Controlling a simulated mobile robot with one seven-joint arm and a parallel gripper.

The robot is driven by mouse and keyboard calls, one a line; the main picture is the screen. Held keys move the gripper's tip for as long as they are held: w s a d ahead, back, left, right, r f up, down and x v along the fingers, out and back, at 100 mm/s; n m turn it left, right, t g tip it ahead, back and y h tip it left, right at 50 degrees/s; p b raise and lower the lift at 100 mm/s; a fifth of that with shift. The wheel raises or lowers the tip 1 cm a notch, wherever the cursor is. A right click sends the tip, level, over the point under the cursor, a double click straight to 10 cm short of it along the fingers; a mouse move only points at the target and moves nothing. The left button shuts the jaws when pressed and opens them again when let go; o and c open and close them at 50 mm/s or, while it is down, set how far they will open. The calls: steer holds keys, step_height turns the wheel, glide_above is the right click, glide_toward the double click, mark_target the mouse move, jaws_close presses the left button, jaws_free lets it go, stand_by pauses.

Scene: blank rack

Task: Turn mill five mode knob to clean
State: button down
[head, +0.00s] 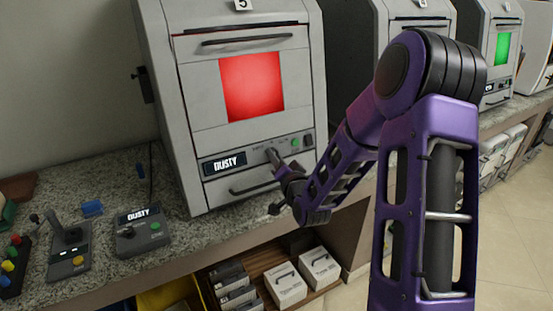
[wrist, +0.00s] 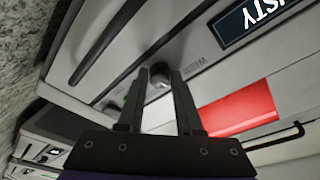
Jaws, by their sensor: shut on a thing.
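Mill five (head: 160,75) is a grey machine with a number 5 plate on top and a red lit screen (head: 252,86). Its display (head: 225,164) reads DUSTY. My gripper (head: 273,155) is at the control strip, right of the display, and hides the mode knob in the head view. In the wrist view the round dark knob (wrist: 158,80) sits between the fingertips of my gripper (wrist: 159,73), which are shut on it. Small print shows beside the knob, too blurred to read surely. The knob's pointing direction cannot be told.
A green button (head: 295,142) sits right of the knob. A drawer handle (head: 255,187) is below the strip. A joystick box (head: 69,245) and a second DUSTY box (head: 142,232) stand on the speckled counter (head: 105,190). Another mill (head: 497,50) has a green screen.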

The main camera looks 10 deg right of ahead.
steer(key=shift+w+a+r+m+g+h+p, duration=0.15)
steer(key=shift+m+g+p, duration=0.45)
steer(key=shift+m, duration=1.75)
steer(key=shift+s+d+r+m+g+h+p, duration=0.2)
steer(key=shift+m+p, duration=0.75)
steer(key=shift+m, duration=1.45)
steer(key=shift+w+a+r+m+g+h+p, duration=0.2)
steer(key=shift+m+g+p, duration=0.45)
steer(key=shift+m, duration=1.7)
steer(key=c, duration=0.6)
jaws_free()
steer(key=p+v, duration=0.1)
steer(key=v, duration=0.6)
steer(key=shift+s, duration=0.3)
